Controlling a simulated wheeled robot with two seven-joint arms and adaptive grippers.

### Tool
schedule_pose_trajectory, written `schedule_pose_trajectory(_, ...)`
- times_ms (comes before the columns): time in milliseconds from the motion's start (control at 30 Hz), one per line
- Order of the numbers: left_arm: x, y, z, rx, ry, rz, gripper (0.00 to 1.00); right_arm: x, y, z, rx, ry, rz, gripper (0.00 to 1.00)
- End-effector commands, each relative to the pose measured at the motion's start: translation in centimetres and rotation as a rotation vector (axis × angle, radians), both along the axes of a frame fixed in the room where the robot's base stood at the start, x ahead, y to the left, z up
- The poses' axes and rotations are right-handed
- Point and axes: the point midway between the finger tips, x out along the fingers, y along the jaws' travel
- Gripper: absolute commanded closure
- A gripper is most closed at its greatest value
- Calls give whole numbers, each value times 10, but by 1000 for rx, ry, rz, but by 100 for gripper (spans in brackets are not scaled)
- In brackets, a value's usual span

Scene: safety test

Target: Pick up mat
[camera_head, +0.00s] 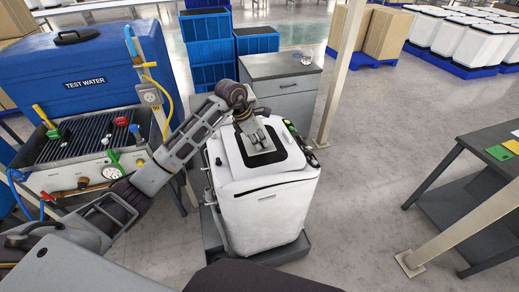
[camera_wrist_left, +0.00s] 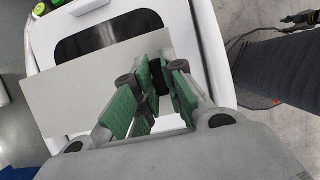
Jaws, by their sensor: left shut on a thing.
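The mat is a thin, flat, light grey sheet, seen in the left wrist view (camera_wrist_left: 75,98) lying across the top of a white bin (camera_head: 268,205) and its dark window. It also shows small in the head view (camera_head: 262,152). My left gripper (camera_head: 257,138) is above the bin top with its fingers pointing down. In the left wrist view its green-padded fingers (camera_wrist_left: 155,82) are shut on the mat near one end. The fingers hide part of the mat. I cannot tell whether the mat touches the bin top. My right gripper is not in view.
A blue test water tank (camera_head: 85,75) and a rack with gauges and valves stand at left. A grey cabinet (camera_head: 281,80) and blue crates (camera_head: 208,50) are behind the bin. A dark table (camera_head: 480,155) and a post are at right. Floor between is clear.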

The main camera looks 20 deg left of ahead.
Motion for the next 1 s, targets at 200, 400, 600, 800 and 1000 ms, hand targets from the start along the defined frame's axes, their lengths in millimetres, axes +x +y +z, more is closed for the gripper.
schedule_pose_trajectory(200, 1, 1, 19, 1, -3, 0, 100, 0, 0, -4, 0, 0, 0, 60)
schedule_pose_trajectory(400, 0, 0, 24, 1, -1, 0, 100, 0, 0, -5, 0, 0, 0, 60)
schedule_pose_trajectory(600, 0, 0, 25, 1, -1, 0, 100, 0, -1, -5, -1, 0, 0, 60)
schedule_pose_trajectory(800, 0, 0, 25, 1, -1, 0, 100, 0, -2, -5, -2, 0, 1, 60)
schedule_pose_trajectory(1000, 0, 0, 25, 1, -1, 0, 100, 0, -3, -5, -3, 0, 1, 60)
